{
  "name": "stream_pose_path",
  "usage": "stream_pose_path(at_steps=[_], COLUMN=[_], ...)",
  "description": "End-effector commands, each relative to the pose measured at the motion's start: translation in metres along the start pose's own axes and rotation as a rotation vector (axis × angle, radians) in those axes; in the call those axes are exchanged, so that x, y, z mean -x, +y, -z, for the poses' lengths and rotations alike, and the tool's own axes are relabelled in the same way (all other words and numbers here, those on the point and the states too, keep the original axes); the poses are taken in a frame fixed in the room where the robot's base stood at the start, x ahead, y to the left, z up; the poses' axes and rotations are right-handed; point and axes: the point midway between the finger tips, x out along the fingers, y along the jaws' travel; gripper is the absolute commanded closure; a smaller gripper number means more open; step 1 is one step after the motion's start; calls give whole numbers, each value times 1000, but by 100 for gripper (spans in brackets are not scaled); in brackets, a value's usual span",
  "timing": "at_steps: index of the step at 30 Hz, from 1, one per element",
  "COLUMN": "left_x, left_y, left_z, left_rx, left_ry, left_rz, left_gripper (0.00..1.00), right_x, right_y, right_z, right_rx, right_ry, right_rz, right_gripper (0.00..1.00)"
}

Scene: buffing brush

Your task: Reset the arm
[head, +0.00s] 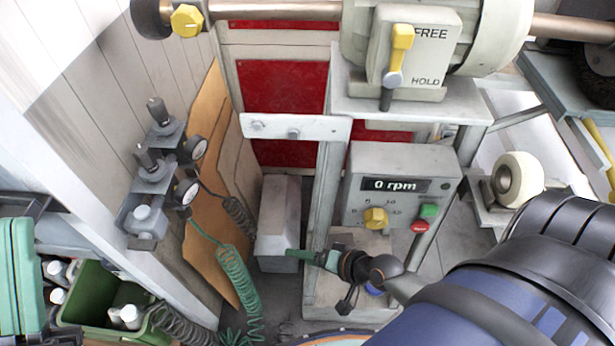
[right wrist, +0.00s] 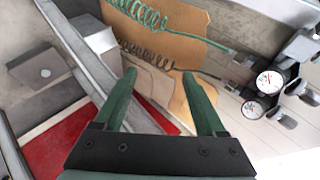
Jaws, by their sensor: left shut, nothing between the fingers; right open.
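My right arm (head: 470,290) comes in from the lower right, large and close. Its small gripper (head: 305,256) points left, near a grey box (head: 282,215) low by the wall. In the right wrist view the two green fingers of this gripper (right wrist: 167,85) are apart with nothing between them. The control box (head: 360,165) reads 0 rpm.
A brown board (head: 195,215) leans on the left wall beside gauges (head: 187,190) and valves. A green coiled hose (head: 238,285) hangs before it. A green bin (head: 95,290) holds white bottles. A white buffing wheel (head: 518,178) is at right. Red panels (head: 282,88) line the back.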

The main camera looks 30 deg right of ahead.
Motion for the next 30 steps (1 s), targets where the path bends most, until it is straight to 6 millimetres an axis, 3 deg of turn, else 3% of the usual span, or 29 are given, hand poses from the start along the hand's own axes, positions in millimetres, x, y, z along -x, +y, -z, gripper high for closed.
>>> stream_pose_path(at_steps=[12, 14, 17, 20, 24, 27, 30], left_x=[0, 1, 11, 41, 116, 178, 231], left_y=[0, -1, -1, 3, 22, 42, 61], left_z=[-4, -16, -57, -117, -192, -223, -237], left_rx=[4, 14, 52, 114, 218, 292, 354], left_ry=[-17, -63, -226, -477, -864, -1107, -1297], left_rz=[2, 8, 25, 51, 84, 99, 108], left_gripper=[100, 100, 100, 100, 100, 100, 100], right_x=[1, 3, 11, 21, 37, 46, 53], right_y=[-1, -2, -7, -12, -20, -26, -31], right_z=[0, -2, -5, -11, -19, -24, -27], right_rx=[11, 38, 141, 306, 568, 736, 871], right_ry=[1, 3, 11, 20, 30, 32, 33], right_rz=[-2, -8, -32, -69, -121, -153, -177], right_gripper=[27, 27, 27, 27, 27, 27, 27])
